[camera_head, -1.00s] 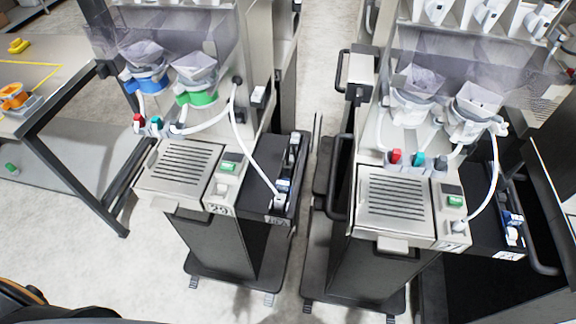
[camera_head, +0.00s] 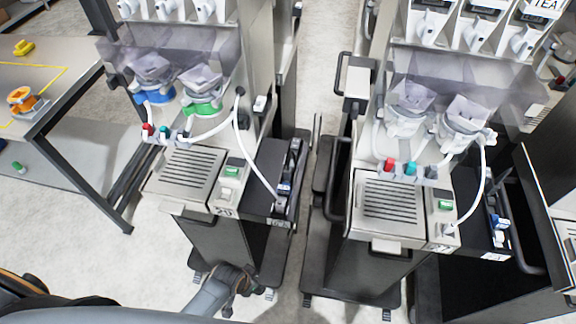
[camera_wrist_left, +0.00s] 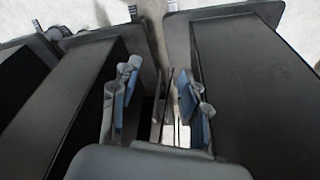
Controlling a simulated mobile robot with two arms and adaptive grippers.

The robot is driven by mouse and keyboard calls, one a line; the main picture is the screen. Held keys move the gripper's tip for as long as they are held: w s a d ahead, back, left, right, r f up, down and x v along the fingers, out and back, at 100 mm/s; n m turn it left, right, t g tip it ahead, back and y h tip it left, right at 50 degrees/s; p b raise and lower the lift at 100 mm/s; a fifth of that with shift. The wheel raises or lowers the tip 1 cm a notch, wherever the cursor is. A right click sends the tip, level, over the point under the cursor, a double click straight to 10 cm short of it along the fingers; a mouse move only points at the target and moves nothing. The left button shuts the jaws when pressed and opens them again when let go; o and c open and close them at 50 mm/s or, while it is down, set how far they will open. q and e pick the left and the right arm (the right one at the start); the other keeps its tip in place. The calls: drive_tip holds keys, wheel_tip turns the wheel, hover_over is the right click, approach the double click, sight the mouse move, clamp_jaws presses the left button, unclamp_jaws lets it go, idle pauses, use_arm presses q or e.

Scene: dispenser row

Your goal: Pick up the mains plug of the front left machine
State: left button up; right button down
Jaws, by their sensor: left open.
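The front left machine (camera_head: 188,172) stands left of centre in the head view. Its white cable (camera_head: 253,150) runs down from the machine's right side to the black side tray (camera_head: 250,192). The pale mains plug (camera_head: 279,208) at the cable's end rests at the tray's front, beside small dark and bluish items; its exact shape is too small to tell. My left gripper (camera_head: 246,280) is low in front of this machine, below and apart from the plug. In the left wrist view the gripper (camera_wrist_left: 157,92) is open, with nothing between its blue-padded fingers. My right gripper is not in view.
A similar machine (camera_head: 390,205) stands to the right, its white cable ending at its front panel. A narrow gap with dark handles (camera_head: 338,180) separates the machines. A table (camera_head: 60,100) with orange and yellow items is at the left. The floor in front is clear.

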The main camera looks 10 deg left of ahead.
use_arm(q)
drive_tip(key=w+d+r+m+h+p, duration=0.1)
drive_tip(key=w+d+r+m+p, duration=0.15)
drive_tip(key=r, duration=0.85)
drive_tip(key=w+d+r+m+h+p, duration=0.1)
drive_tip(key=d+r+m, duration=0.25)
drive_tip(key=r, duration=0.75)
drive_tip(key=w+d+r+m+h+p, duration=0.15)
drive_tip(key=d+r, duration=0.25)
drive_tip(key=r, duration=0.7)
drive_tip(key=w+d+r+m, duration=0.1)
drive_tip(key=w+d+m, duration=0.35)
drive_tip(key=m, duration=0.25)
wheel_tip(320, 180, up, 11)
drive_tip(key=m+g+y, duration=0.2)
drive_tip(key=m+y, duration=0.3)
drive_tip(key=m, duration=1.1)
hover_over(287, 169)
drive_tip(key=f+b, duration=0.8)
drive_tip(key=shift+w+d+f, duration=0.15)
drive_tip(key=shift+d+f, duration=0.1)
drive_tip(key=shift+d, duration=0.05)
drive_tip(key=f+b, duration=0.1)
drive_tip(key=b, duration=0.1)
drive_tip(key=f+b, duration=0.4)
drive_tip(key=shift+a+b, duration=0.25)
drive_tip(key=shift+b, duration=0.15)
